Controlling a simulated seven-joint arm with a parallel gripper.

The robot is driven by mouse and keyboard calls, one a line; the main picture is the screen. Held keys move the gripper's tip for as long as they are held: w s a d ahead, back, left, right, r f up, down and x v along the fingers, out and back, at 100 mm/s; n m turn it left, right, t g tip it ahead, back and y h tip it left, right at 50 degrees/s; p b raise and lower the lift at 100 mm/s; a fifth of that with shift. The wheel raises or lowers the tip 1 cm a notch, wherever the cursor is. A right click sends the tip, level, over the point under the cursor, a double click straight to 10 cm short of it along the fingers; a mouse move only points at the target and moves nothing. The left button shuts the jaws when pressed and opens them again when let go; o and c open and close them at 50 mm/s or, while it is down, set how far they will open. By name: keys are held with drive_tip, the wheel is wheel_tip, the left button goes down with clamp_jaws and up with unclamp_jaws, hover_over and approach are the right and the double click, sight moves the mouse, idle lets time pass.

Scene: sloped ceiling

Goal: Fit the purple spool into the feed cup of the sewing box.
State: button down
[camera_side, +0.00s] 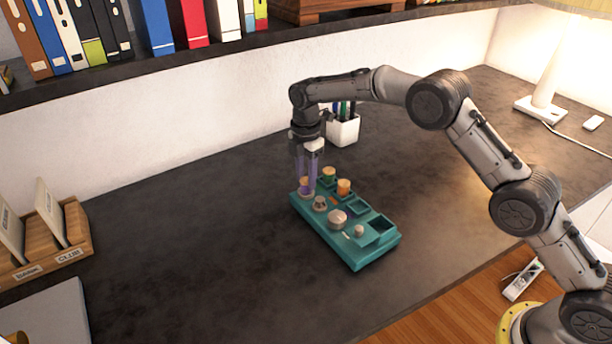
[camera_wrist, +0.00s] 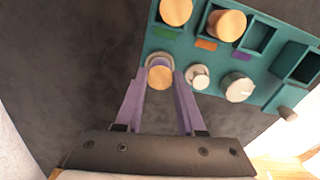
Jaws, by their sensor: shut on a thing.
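The teal sewing box (camera_side: 357,262) lies on the dark desk, and in the wrist view it fills the upper right (camera_wrist: 150,40). My gripper (camera_side: 306,189) points down at its left end, its two purplish fingers shut on the purple spool (camera_side: 305,183). In the wrist view the spool's round wooden top (camera_wrist: 160,77) shows between the fingertips; its sides are mostly hidden. The pale round rim of the feed cup (camera_wrist: 157,58) shows right behind the spool. The spool is at the cup, but I cannot tell how deep it sits.
A green spool (camera_side: 329,173) and an orange spool (camera_side: 344,186) stand in neighbouring slots. The purple-labelled slot (camera_wrist: 257,38) is empty. Grey knobs (camera_wrist: 238,87) rise beside the cup.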

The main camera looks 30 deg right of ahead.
sight(306, 180)
drive_tip(key=shift+f, duration=0.2)
drive_tip(key=c, duration=0.5)
unclamp_jaws()
wheel_tip(306, 180, up, 11)
drive_tip(key=s+d+r+m+t, duration=0.1)
drive_tip(key=s+d+r+m, duration=0.3)
drive_tip(key=s+r, duration=0.45)
drive_tip(key=s+d+r+m+t, duration=0.25)
drive_tip(key=s+r+m, duration=0.35)
drive_tip(key=s, duration=0.4)
drive_tip(key=s+d+f+m, duration=0.1)
drive_tip(key=s+f+m, duration=0.1)
drive_tip(key=s, duration=0.6)
drive_tip(key=s+d+f+m+t, duration=0.1)
drive_tip(key=s+m, duration=0.3)
drive_tip(key=s, duration=0.4)
drive_tip(key=s+d+f+m+t, duration=0.1)
drive_tip(key=s+d+f+m, duration=0.1)
drive_tip(key=s, duration=0.5)
drive_tip(key=shift+s+f+m, duration=0.4)
drive_tip(key=shift+f+m, duration=0.15)
drive_tip(key=shift+m, duration=0.45)
